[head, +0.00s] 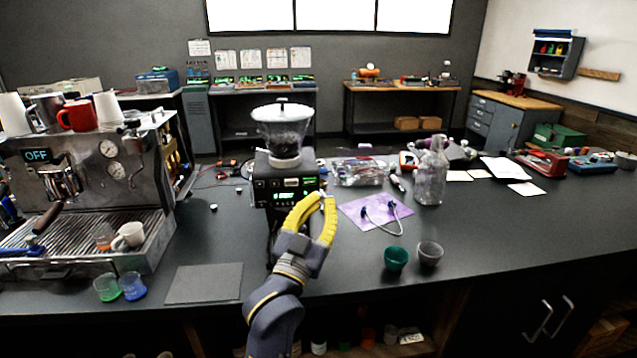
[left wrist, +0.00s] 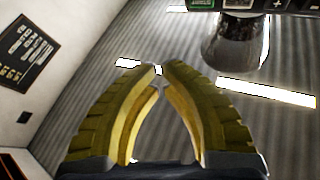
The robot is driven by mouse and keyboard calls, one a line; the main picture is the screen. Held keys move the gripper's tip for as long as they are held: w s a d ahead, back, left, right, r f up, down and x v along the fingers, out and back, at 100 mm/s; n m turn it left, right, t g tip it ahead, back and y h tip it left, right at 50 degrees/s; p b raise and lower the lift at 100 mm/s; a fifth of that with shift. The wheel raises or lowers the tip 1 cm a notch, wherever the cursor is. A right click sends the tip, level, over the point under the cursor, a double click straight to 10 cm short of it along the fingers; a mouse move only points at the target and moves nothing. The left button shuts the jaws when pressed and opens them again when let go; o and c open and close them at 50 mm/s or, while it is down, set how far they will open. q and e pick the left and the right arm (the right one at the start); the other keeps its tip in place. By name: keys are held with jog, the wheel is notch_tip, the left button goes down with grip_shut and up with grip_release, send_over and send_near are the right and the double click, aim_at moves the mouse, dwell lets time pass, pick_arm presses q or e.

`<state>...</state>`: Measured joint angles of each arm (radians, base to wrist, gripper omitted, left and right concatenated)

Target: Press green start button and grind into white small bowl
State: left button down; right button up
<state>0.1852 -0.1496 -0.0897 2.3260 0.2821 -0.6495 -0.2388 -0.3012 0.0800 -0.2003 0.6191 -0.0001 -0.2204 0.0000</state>
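The grinder (head: 268,165) stands mid-counter with a clear hopper (head: 283,128) holding dark beans. A panel edge with a green patch (left wrist: 201,4) shows at the top there. A small greyish-white bowl (head: 430,253) stands right of a green bowl (head: 396,259). My right gripper is out of view.
An espresso machine (head: 85,190) fills the left, with a white cup (head: 129,236) on its tray. A glass bottle (head: 431,172), a purple cloth (head: 377,212) with a cable, and a dark mat (head: 205,284) lie around. The right counter front is clear.

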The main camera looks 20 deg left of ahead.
aim_at(316, 182)
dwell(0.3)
pick_arm(q)
jog(key=shift+w+a, duration=0.55)
jog(key=shift+w, duration=0.8)
jog(key=shift+w+a, duration=0.6)
jog(key=shift+w, duration=0.75)
jog(key=shift+w+a, duration=0.55)
jog(key=shift+w, duration=0.8)
jog(key=shift+w+a, duration=0.1)
jog(key=shift+w, duration=0.1)
jog(key=shift+w, duration=0.2)
jog(key=shift+w+a, duration=0.2)
jog(key=shift+w, duration=0.15)
jog(key=shift+s, duration=0.15)
jog(key=shift+s+d, duration=0.3)
jog(key=shift+s, duration=0.3)
jog(key=shift+s+d, duration=0.3)
jog(key=shift+s, duration=0.45)
jog(key=shift+s+d, duration=0.35)
jog(key=shift+s, duration=0.45)
jog(key=shift+s+d, duration=0.3)
jog(key=shift+s, duration=0.45)
